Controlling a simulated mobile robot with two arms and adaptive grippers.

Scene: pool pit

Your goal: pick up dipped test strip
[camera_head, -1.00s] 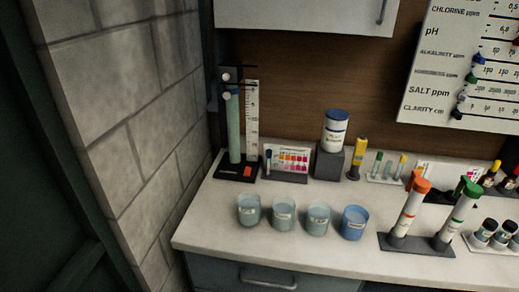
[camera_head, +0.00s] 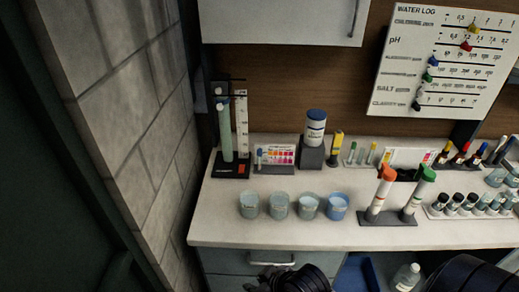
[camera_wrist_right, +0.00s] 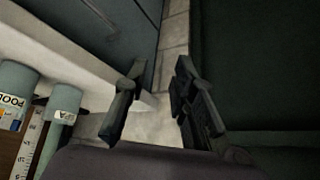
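A small upright strip with a dark blue top (camera_head: 259,157) stands at the left end of the colour chart card (camera_head: 282,156) at the back of the counter. I cannot tell whether it is the dipped test strip, and no other strip is clear. My right gripper (camera_wrist_right: 158,108) is open in the wrist view, its two dark fingers well apart with only floor and counter edge behind them. A dark gripper part, apparently the right one, shows at the bottom of the head view, below the counter's front edge. My left gripper is not in view.
Several cups (camera_head: 279,207) stand along the counter front (camera_head: 225,225). Behind are a tube-and-ruler stand (camera_head: 242,122), a blue-lidded bottle (camera_head: 315,128) and a yellow tube (camera_head: 336,146). Orange- and green-capped tubes (camera_head: 378,195) stand right. A block wall (camera_head: 130,130) borders the left.

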